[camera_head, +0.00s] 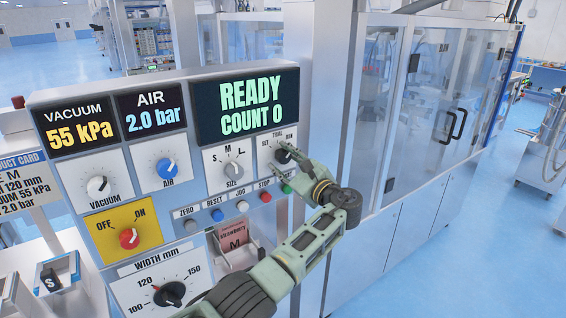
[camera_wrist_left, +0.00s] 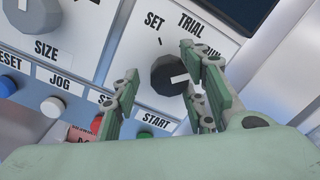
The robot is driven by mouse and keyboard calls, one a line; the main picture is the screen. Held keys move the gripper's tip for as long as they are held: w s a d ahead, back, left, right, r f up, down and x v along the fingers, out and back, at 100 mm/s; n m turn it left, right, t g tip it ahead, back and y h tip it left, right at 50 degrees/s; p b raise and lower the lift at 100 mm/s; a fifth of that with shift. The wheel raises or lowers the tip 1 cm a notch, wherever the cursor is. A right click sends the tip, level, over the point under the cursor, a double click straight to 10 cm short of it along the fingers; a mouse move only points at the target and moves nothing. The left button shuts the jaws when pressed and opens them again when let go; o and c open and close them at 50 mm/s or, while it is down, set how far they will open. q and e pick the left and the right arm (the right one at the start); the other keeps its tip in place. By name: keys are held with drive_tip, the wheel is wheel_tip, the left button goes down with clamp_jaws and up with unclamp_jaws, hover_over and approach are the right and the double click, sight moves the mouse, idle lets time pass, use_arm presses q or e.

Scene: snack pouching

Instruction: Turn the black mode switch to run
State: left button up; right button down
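The black mode switch (camera_head: 282,156) sits on a white plate marked SET, TRIAL and RUN at the right of the panel. In the left wrist view the switch (camera_wrist_left: 168,75) shows a white pointer mark toward the right; the RUN label is partly covered by a finger, and I cannot tell whether the mark lines up with it. My left gripper (camera_head: 294,166) is at the switch, partly covering it in the head view. In the wrist view the gripper (camera_wrist_left: 160,66) is open around the knob, one finger apart on its left, the others close at its right edge. My right gripper is not in view.
The size knob (camera_head: 232,172) is left of the switch. A row of buttons, including the red stop button (camera_head: 265,197) and green start button (camera_head: 287,188), lies just below. The display (camera_head: 247,106) reads READY, COUNT 0. A glass-doored machine (camera_head: 425,110) stands to the right.

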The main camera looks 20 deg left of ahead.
use_arm(q)
drive_tip(key=v, duration=1.1)
drive_tip(key=shift+s+d, duration=0.25)
drive_tip(key=shift+d, duration=0.1)
